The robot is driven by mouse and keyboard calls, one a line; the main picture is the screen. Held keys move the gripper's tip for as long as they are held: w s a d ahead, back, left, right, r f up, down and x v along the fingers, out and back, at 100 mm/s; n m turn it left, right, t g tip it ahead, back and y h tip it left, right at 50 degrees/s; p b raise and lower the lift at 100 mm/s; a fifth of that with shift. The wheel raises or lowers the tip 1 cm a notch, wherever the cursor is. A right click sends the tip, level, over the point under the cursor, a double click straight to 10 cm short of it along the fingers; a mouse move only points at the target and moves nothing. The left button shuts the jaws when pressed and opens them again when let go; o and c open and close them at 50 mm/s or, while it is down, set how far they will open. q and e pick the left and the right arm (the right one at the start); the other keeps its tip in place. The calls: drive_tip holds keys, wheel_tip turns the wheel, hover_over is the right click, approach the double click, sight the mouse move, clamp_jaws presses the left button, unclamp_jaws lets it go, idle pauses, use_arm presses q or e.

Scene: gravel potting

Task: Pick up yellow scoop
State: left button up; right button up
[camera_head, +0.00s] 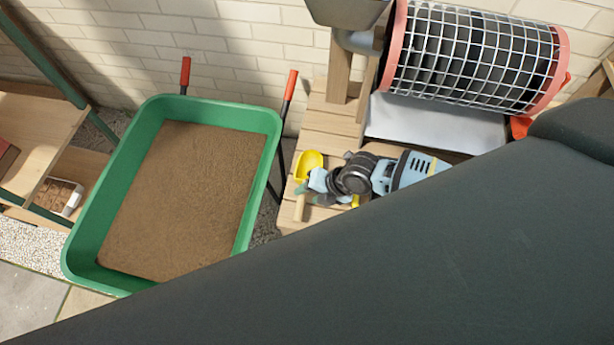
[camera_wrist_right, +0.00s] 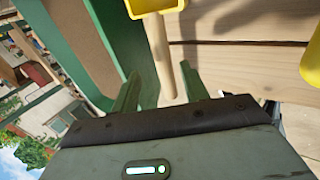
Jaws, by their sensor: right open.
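The yellow scoop (camera_head: 308,163) lies on the wooden slatted bench to the right of the green soil tray, with its pale wooden handle (camera_head: 299,208) toward the bottom of the head view. My right gripper (camera_head: 313,192) is open at the handle. In the right wrist view, part of the scoop's yellow bowl (camera_wrist_right: 156,5) shows at the top edge. Its handle (camera_wrist_right: 164,60) runs down between the two open fingers of my right gripper (camera_wrist_right: 160,78). I cannot tell whether they touch it. My left gripper is not in view.
The green tray (camera_head: 254,118) full of brown soil stands left of the bench. A mesh drum (camera_head: 480,58) with red rims stands behind my right wrist. Another yellow object (camera_wrist_right: 312,58) lies at the right in the wrist view. My dark arm hides the lower right.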

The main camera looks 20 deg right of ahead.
sight(304, 197)
drive_tip(key=shift+d+b+x, duration=0.15)
drive_tip(key=shift+b+x, duration=0.05)
drive_tip(key=shift+x, duration=1.15)
drive_tip(key=shift+d+b+x, duration=0.15)
drive_tip(key=shift+d+x, duration=0.05)
drive_tip(key=shift+x, duration=1.15)
drive_tip(key=shift+w+f, duration=0.1)
drive_tip(key=shift+f, duration=0.05)
clamp_jaws()
